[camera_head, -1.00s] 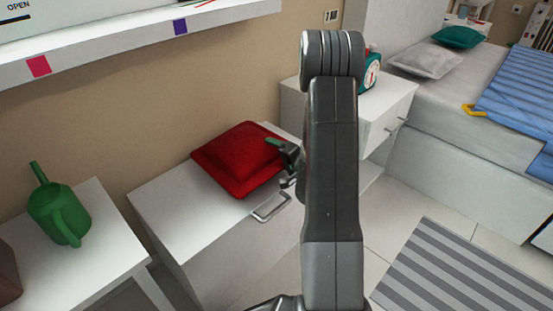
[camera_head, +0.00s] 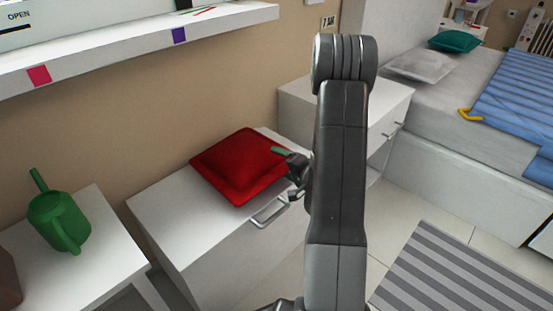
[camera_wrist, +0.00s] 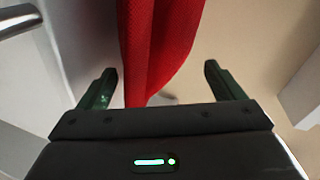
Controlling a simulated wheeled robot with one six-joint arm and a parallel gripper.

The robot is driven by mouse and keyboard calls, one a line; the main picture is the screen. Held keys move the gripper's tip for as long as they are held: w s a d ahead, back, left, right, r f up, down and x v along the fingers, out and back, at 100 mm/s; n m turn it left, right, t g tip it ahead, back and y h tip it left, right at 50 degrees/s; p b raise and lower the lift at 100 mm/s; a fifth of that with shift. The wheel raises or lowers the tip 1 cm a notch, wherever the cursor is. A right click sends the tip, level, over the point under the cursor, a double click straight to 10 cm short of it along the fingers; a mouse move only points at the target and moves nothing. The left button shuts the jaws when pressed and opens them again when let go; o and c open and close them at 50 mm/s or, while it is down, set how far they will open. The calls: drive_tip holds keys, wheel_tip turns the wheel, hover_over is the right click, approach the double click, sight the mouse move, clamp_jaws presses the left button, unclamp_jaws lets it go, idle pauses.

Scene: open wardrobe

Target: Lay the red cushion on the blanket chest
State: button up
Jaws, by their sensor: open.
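The red cushion (camera_head: 240,166) lies flat on top of a white chest with a metal handle, which I take to be the blanket chest (camera_head: 165,208). My gripper (camera_head: 285,153) is at the cushion's right edge, partly hidden by my arm. In the wrist view my gripper (camera_wrist: 160,85) is open, and the red cushion (camera_wrist: 158,45) shows between its two green-tipped fingers with gaps on both sides. I cannot tell how deep the cushion reaches between them.
A green watering can (camera_head: 60,220) stands on a white table at the left. A wall shelf (camera_head: 110,55) runs above the chest. A white drawer unit (camera_head: 385,110) and a bed (camera_head: 430,160) are at the right. A striped rug (camera_head: 460,270) lies on the floor.

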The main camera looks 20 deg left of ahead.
drive_tip(key=p+v, duration=0.1)
drive_tip(key=v, duration=0.7)
drive_tip(key=shift+p, duration=0.35)
drive_tip(key=shift+c, duration=0.2)
